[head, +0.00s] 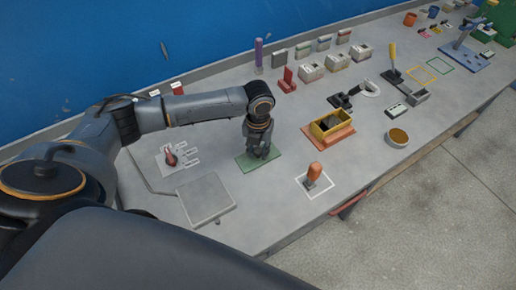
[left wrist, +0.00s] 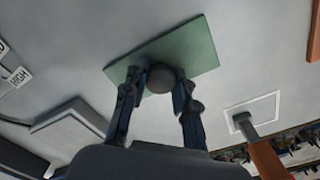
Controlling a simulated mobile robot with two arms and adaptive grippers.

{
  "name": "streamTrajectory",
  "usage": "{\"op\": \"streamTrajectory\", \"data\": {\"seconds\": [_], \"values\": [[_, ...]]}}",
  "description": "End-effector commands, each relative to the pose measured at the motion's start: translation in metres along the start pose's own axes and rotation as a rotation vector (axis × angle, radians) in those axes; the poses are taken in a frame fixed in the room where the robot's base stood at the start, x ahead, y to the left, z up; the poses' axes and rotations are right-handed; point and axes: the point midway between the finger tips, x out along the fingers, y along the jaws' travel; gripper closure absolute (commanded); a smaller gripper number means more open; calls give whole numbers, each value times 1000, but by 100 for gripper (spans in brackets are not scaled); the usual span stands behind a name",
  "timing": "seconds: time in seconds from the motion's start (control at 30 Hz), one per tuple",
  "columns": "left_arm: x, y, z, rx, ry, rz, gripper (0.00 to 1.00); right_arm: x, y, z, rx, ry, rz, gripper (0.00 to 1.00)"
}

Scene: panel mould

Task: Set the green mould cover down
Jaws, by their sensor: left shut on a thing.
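The green mould cover (head: 246,164) is a flat, thin plate with a dark round knob on top. My left gripper (head: 262,153) is over the cover, pointing down, and hides part of it in the head view. In the left wrist view the cover (left wrist: 198,48) lies beyond the fingertips. The left gripper's two fingers (left wrist: 160,82) are on either side of the knob, shut on it. I cannot tell whether the cover touches the worktop or hangs just above it. My right gripper is not in view.
A grey square plate (head: 206,198) lies to the left of the cover. An orange-handled tool (head: 313,173) stands in a white outline to the right. A yellow box (head: 331,124) sits on an orange base behind it. Bare worktop (head: 275,190) lies in front of the cover.

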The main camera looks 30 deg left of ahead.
Motion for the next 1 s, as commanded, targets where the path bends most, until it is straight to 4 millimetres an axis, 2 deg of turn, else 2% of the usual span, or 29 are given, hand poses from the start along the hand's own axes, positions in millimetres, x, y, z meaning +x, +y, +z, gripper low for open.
{"op": "streamTrajectory", "data": {"seconds": [0.13,0.17,0.27,0.67,0.77,1.0], "values": [[3,0,0,-1,0,0,100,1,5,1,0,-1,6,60],[3,0,0,0,0,0,70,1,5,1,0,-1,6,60],[2,0,0,0,0,0,50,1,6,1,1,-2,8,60],[-4,0,1,0,-2,-1,49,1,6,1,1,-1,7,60],[-16,-1,2,-1,-5,-3,49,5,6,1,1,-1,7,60],[-67,-1,2,0,-5,-3,49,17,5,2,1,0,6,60]]}}
